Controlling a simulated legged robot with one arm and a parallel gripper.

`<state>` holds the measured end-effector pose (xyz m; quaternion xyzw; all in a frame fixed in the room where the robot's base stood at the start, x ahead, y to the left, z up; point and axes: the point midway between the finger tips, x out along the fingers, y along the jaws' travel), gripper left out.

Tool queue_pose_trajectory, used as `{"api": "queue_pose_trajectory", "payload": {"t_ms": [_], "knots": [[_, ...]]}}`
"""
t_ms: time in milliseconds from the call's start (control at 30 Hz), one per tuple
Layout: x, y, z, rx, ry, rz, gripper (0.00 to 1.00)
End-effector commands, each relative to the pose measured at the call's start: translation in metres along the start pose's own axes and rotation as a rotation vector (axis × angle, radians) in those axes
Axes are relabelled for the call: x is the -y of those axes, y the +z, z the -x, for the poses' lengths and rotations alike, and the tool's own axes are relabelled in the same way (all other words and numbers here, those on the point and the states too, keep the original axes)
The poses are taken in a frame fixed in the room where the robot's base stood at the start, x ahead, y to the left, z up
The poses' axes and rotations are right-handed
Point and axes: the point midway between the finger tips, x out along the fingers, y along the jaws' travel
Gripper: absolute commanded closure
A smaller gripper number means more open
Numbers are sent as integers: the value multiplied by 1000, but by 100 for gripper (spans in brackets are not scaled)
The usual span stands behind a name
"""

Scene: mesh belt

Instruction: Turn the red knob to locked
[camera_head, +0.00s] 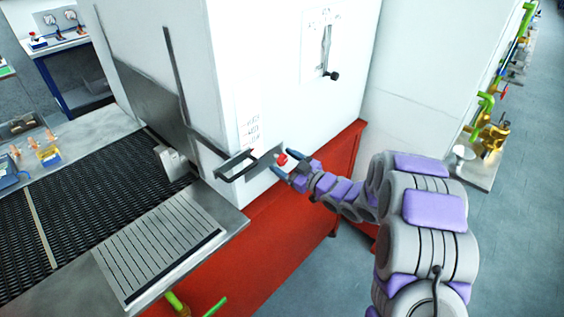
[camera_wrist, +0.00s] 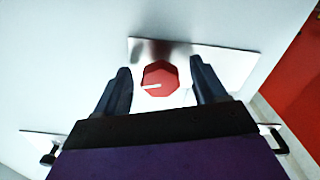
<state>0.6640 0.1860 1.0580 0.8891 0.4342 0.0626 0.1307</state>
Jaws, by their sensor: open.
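The red knob (camera_head: 282,159) sits on the front face of the white machine cabinet, low and near its lower corner. In the wrist view the red knob (camera_wrist: 160,79) is an octagon on a pale plate (camera_wrist: 228,62), with a white pointer line toward the left. My gripper (camera_head: 283,162) is at the knob, its two dark blue fingers apart. In the wrist view my gripper (camera_wrist: 161,82) has one finger on each side of the knob, with gaps visible between fingers and knob. Any marks on the plate are too small to read.
A black handle (camera_head: 248,165) juts out left of the knob. A lever with a black ball (camera_head: 332,75) is higher on the cabinet. A red base (camera_head: 290,235) stands below. A dark mesh belt (camera_head: 70,215) runs at left. Free floor (camera_head: 330,280) lies in front.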

Motion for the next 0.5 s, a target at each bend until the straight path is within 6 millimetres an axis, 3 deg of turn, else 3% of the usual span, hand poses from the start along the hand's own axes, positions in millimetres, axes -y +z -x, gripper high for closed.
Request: {"api": "queue_pose_trajectory", "payload": {"t_ms": [200,500], "knots": [[0,0,-13,-2,0,2,29],[0,-1,-14,-1,0,1,31]]}}
